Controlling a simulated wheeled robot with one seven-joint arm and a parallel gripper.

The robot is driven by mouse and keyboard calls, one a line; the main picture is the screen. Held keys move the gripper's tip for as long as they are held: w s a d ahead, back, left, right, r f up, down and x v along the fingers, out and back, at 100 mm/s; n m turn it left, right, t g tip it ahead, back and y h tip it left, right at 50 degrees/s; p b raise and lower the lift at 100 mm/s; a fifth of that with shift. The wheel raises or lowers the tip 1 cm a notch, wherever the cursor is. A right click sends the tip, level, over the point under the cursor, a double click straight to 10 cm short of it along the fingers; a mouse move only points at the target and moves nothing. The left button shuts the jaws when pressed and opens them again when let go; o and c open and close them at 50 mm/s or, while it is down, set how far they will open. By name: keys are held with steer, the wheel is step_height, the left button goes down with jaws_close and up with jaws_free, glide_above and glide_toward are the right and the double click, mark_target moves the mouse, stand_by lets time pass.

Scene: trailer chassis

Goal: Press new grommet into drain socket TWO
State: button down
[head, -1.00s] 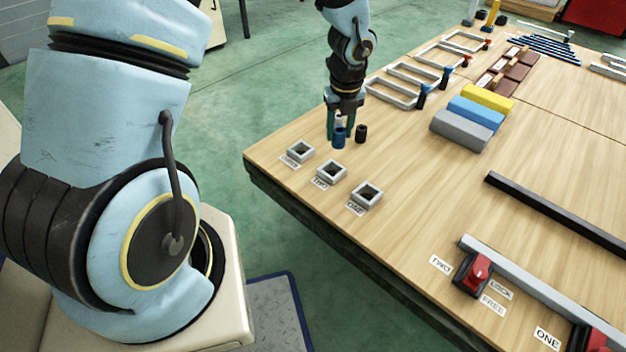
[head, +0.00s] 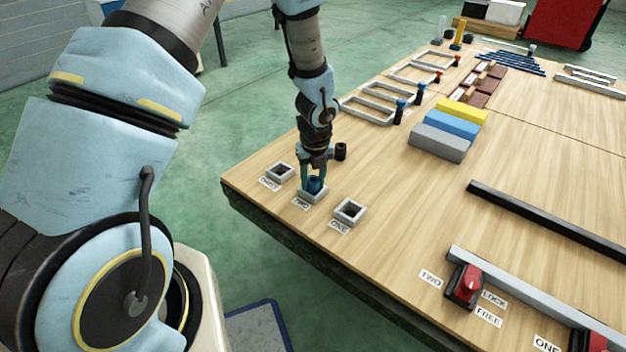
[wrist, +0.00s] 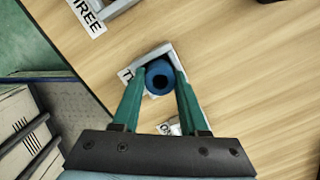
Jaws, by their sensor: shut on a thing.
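My gripper (head: 315,178) is shut on a blue grommet (head: 315,185), a short hollow cylinder. It holds the grommet at the middle square grey socket, socket TWO (head: 316,197), whose label lies in front of it. In the wrist view the blue grommet (wrist: 159,77) sits between the green fingertips (wrist: 158,85), over the opening of the socket (wrist: 166,50). I cannot tell how deep the grommet is in the socket. Socket THREE (head: 280,172) is to the left and socket ONE (head: 349,212) to the right; both look empty.
A black cylinder (head: 340,151) stands just behind my gripper. Yellow, blue and grey blocks (head: 437,142) lie further right. A red clamp lever (head: 467,283) and a long grey rail (head: 520,290) are at the front right. The table edge is close in front of the sockets.

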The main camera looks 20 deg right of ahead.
mark_target(315, 184)
steer(key=shift+f, duration=0.2)
steer(key=shift+c, duration=2.2)
jaws_free()
step_height(315, 184, up, 12)
steer(key=s+p, duration=0.1)
steer(key=p, duration=0.2)
steer(key=shift+s+r, duration=0.15)
steer(key=shift+s, duration=0.1)
